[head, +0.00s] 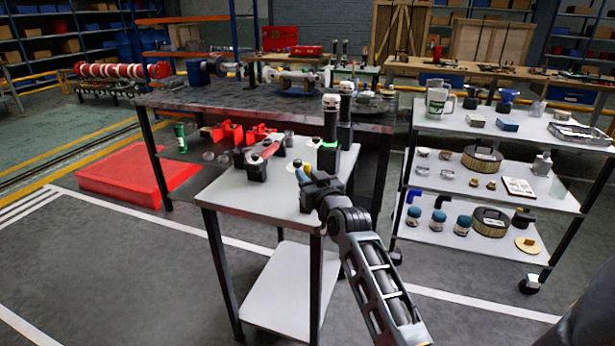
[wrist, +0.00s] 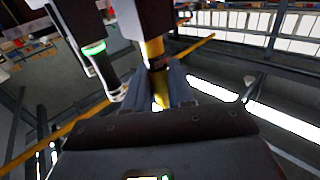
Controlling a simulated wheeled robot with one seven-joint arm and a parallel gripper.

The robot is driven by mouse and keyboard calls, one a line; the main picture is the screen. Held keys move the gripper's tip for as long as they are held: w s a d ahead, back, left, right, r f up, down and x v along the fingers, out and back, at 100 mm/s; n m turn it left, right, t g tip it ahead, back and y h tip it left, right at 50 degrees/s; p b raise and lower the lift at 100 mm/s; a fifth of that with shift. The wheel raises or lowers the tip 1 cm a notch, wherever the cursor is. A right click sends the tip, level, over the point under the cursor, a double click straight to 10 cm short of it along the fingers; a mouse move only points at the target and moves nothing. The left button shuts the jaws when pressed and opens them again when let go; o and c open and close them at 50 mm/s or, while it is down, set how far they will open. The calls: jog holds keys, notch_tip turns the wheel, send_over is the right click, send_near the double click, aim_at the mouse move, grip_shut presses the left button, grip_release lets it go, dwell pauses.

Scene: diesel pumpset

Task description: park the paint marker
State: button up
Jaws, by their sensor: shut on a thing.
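My gripper (head: 303,176) is over the small grey-topped table (head: 232,190), near its right side. In the wrist view its jaws (wrist: 165,92) are shut on a slim yellow thing (wrist: 153,48), seemingly the paint marker. The far end of the yellow thing meets a black block (wrist: 145,15); whether it sits inside or only lines up with it I cannot tell. Beside it is a black cylinder with a lit green ring (wrist: 95,49); the ring also shows in the head view (head: 329,144), on a dark upright stand just behind my gripper.
A red-handled tool (head: 264,156) rests on black supports on the small table's left part. Tall black pieces with white tops (head: 331,103) rise behind my gripper. A dark workbench (head: 215,101) stands behind, and a loaded three-shelf cart (head: 455,185) stands to the right.

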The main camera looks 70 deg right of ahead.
jog(key=shift+f+b, duration=0.35)
jog(key=shift+f, duration=0.1)
jog(key=o, duration=1)
jog(key=v, duration=0.8)
jog(key=shift+w, duration=0.1)
jog(key=shift+a, duration=0.1)
